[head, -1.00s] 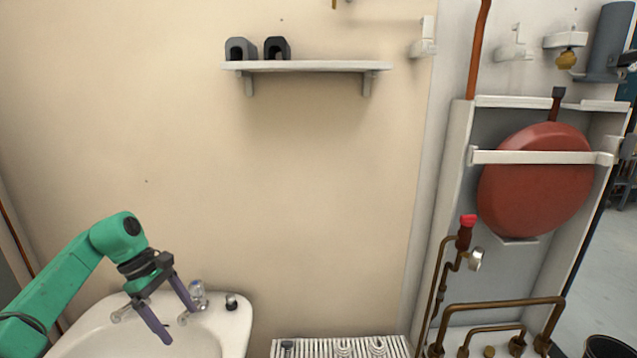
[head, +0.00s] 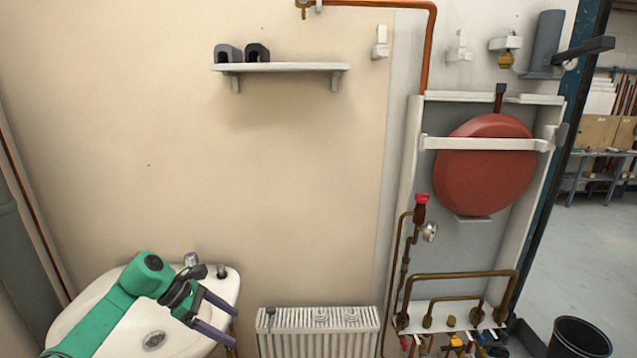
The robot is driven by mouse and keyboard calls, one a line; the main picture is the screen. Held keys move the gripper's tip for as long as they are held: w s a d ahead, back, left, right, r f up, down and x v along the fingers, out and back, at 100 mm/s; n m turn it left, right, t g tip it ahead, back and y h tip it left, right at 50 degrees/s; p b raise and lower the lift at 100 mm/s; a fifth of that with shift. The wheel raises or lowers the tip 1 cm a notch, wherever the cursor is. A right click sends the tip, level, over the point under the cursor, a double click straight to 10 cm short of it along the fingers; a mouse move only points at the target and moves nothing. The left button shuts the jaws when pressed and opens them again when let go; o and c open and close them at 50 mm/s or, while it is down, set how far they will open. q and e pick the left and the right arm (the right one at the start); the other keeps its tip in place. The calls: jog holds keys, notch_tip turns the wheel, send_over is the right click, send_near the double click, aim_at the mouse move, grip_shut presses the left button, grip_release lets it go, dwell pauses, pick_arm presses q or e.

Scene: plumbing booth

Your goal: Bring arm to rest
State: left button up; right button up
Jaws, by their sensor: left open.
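My left arm, green, comes in from the lower left of the head view. Its gripper (head: 226,322) is open and empty, with two dark purple fingers spread apart. It is over the right part of the white sink (head: 80,318), in front of the taps. My right gripper is not in the head view.
A white radiator (head: 318,325) stands right of the sink. A wall shelf (head: 285,67) holds two dark blocks. A red round vessel (head: 483,165) sits in a white frame above brown pipes (head: 460,276). A black bin (head: 580,338) stands on the floor at lower right.

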pick_arm(q)
jog(key=w+d+f+n+t+h, duration=0.1)
jog(key=d+f+n+t, duration=0.25)
jog(key=f+n, duration=0.35)
jog(key=w+d+f+n+t+h, duration=0.15)
jog(key=f+n+t, duration=0.3)
jog(key=n, duration=0.55)
jog(key=s+a+f+n+t+y, duration=0.1)
jog(key=s+a+f+n+y, duration=0.15)
jog(key=f+n, duration=0.4)
jog(key=s+a+f+n+y, duration=0.2)
jog(key=s+f+n, duration=0.2)
jog(key=f+n, duration=0.3)
jog(key=s+a+f+n+g+y, duration=0.25)
jog(key=s+f+n, duration=0.25)
jog(key=s+f, duration=0.35)
jog(key=s+a+f+n+g+y, duration=0.1)
jog(key=s+a+f+n+y, duration=0.2)
jog(key=s+f+n, duration=0.5)
jog(key=s+f+n+g, duration=0.3)
jog(key=s, duration=1)
jog(key=s+f+n+g, duration=0.3)
jog(key=s, duration=1)
jog(key=shift+d+y, duration=0.3)
jog(key=shift+y, duration=0.05)
jog(key=shift+w+f, duration=0.1)
